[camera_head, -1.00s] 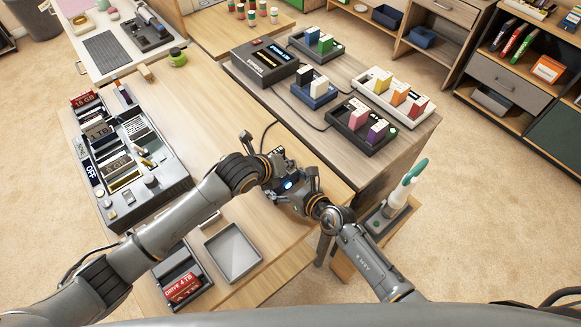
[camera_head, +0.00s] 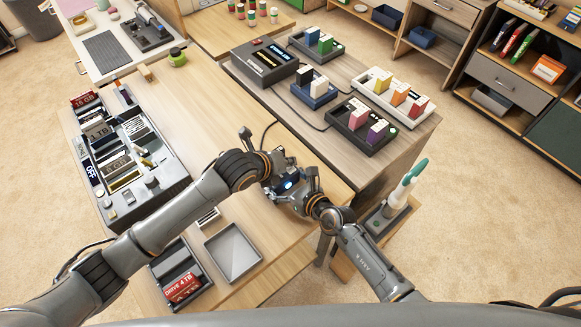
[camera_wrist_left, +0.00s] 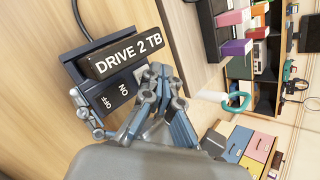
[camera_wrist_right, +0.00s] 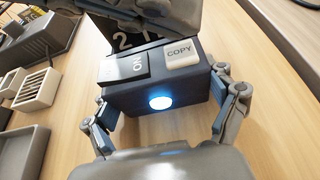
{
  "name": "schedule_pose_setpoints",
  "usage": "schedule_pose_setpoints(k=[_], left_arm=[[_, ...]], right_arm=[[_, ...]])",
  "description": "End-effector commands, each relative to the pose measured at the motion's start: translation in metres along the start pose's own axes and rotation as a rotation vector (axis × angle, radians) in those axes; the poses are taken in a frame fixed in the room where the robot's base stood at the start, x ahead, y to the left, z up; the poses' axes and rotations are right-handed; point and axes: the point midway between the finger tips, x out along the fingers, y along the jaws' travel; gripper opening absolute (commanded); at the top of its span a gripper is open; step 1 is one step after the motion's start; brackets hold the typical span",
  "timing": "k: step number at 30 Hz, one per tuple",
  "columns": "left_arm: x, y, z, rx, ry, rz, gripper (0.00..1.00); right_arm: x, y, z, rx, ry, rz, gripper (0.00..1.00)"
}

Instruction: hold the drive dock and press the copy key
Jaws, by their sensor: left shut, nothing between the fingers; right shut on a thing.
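The dark blue drive dock (camera_head: 288,184) stands on the wooden desk, with a drive labelled "DRIVE 2 TB" (camera_wrist_left: 128,55) in it. Its ON/OFF switch (camera_wrist_right: 124,68) and pale COPY key (camera_wrist_right: 181,53) are on top; a round light (camera_wrist_right: 160,102) on its front glows blue. My right gripper (camera_wrist_right: 165,112) is shut on the dock, one finger on each side. My left gripper (camera_wrist_left: 155,75) is shut and empty, close beside the COPY key; whether it touches the key I cannot tell. Its fingers largely hide that key in the left wrist view.
A large drive rack (camera_head: 155,190) stands at left. A grey tray (camera_head: 232,254) and a box with a red "DRIVE 4 TB" (camera_head: 184,287) sit in front. Several docks with coloured blocks (camera_head: 362,126) fill the right table. A cable (camera_wrist_left: 80,20) runs from the dock.

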Motion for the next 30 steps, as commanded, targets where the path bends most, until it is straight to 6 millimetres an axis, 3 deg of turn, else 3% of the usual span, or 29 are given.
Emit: schedule_pose_setpoints(k=[5, 20, 30], left_arm=[[-0.001, -0.001, 0.002, 0.001, -0.001, -0.001, 0.0], [-0.033, -0.024, 0.024, 0.001, -0.001, -0.001, 0.0], [-0.035, -0.025, 0.025, 0.0, 0.0, -0.001, 0.0]], right_arm=[[0.0, 0.0, -0.001, 0.0, 0.002, 0.001, 0.34], [0.0, 0.0, -0.001, 0.0, 0.001, 0.001, 0.34], [0.0, 0.0, -0.001, 0.0, 0.001, 0.001, 0.34]])
